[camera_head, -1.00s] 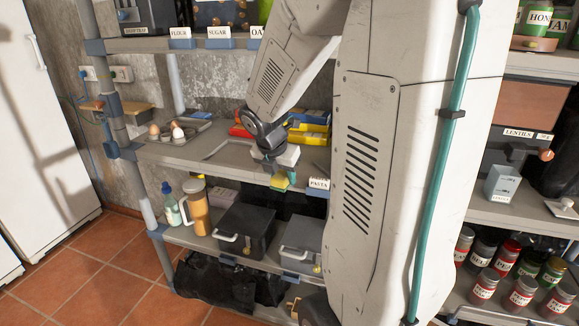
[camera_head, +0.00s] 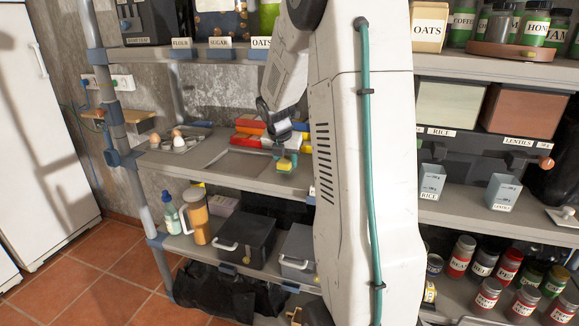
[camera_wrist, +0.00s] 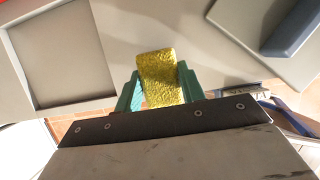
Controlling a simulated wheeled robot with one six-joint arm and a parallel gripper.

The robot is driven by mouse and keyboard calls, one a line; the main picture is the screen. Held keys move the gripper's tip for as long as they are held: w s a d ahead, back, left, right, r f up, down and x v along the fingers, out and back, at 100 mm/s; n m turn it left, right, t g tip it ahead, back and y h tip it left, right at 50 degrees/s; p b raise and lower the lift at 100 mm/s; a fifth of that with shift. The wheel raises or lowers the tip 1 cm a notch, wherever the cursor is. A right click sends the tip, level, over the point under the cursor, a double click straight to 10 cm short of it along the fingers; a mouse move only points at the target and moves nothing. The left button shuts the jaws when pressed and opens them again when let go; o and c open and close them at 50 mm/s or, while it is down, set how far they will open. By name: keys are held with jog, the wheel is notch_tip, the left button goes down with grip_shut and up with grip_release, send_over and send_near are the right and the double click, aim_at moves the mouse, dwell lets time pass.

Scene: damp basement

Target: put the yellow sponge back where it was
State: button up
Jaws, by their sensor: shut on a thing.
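The yellow sponge (camera_head: 284,166) is held between the green fingers of my gripper (camera_head: 285,160), in front of the middle shelf (camera_head: 235,172) in the head view. In the wrist view the sponge (camera_wrist: 160,78) is a rough yellow block clasped by the two green fingers of my gripper (camera_wrist: 158,90). A grey surface with a recessed square tray (camera_wrist: 55,48) lies beyond it to the left. I cannot tell whether the sponge touches the shelf.
An egg tray (camera_head: 180,140) is on the left of that shelf, and colored packets (camera_head: 250,128) lie behind my gripper. A flat grey tray (camera_head: 205,157) lies left of my gripper.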

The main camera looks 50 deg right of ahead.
aim_at(285, 168)
jog(key=shift+w+d+f, duration=0.2)
jog(key=shift+w+d, duration=0.15)
jog(key=shift+w, duration=0.1)
jog(key=shift+f, duration=1.6)
jog(key=o, duration=0.9)
jog(key=shift+f, duration=0.1)
